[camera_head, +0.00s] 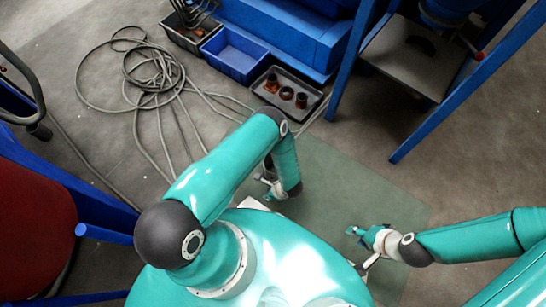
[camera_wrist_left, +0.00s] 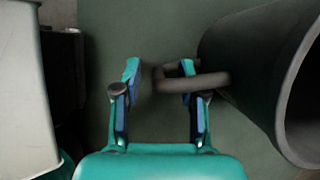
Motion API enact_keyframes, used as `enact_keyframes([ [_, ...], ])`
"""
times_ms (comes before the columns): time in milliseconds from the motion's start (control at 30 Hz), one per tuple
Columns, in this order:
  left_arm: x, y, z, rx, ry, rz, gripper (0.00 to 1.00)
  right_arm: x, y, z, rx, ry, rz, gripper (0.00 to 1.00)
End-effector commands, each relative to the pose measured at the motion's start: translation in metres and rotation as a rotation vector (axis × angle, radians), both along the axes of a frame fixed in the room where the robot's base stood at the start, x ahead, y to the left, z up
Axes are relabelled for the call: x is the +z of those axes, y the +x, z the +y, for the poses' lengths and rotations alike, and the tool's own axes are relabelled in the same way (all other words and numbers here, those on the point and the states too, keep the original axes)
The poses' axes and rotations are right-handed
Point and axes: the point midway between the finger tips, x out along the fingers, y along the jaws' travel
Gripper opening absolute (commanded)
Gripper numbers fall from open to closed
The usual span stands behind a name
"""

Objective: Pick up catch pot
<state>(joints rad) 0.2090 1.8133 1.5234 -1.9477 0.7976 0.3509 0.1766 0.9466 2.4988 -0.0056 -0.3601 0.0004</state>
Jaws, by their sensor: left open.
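A dark grey cylindrical pot (camera_wrist_left: 245,65), which looks like the catch pot, fills the right of the left wrist view, its rim towards the lower right. Its loop handle (camera_wrist_left: 205,80) reaches left to my left gripper. My left gripper (camera_wrist_left: 159,72) is open, with the right fingertip at the handle loop; contact cannot be told. The handle's end lies between the fingers. In the head view my left gripper (camera_head: 268,184) is partly hidden by my arm, and the pot cannot be made out. My right gripper (camera_head: 357,249) is open and empty, away at the right.
A pale bin-like thing (camera_wrist_left: 22,90) stands left of the left gripper. Farther off are a black tray (camera_head: 262,96) with several brown parts, a blue bin (camera_head: 235,72), a blue frame (camera_head: 440,115) and a coiled hose (camera_head: 150,80). Green floor (camera_head: 330,185) lies clear between the grippers.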

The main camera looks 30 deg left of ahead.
Motion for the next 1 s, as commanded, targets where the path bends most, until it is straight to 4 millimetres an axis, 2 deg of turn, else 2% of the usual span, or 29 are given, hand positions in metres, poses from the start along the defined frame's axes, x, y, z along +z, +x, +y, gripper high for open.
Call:
enact_keyframes([
  [200,-0.0004,0.0001,0.0005,0.0,0.0,0.0,0.41,0.0001,0.0,0.0,0.0,0.0,0.0,0.4],
  [267,-0.0004,0.0001,0.0005,0.0,0.0,0.0,0.33,0.0001,0.0,0.0,0.0,0.0,0.0,0.4],
  [467,-0.0003,0.0,0.0005,0.0,0.0,0.0,0.0,0.0001,0.0,0.0001,0.0,0.0,0.0,0.4],
  [1000,0.0004,0.001,0.0012,0.001,0.001,-0.003,0.0,0.0003,0.0,0.0,0.0,0.0,0.0,0.4],
])
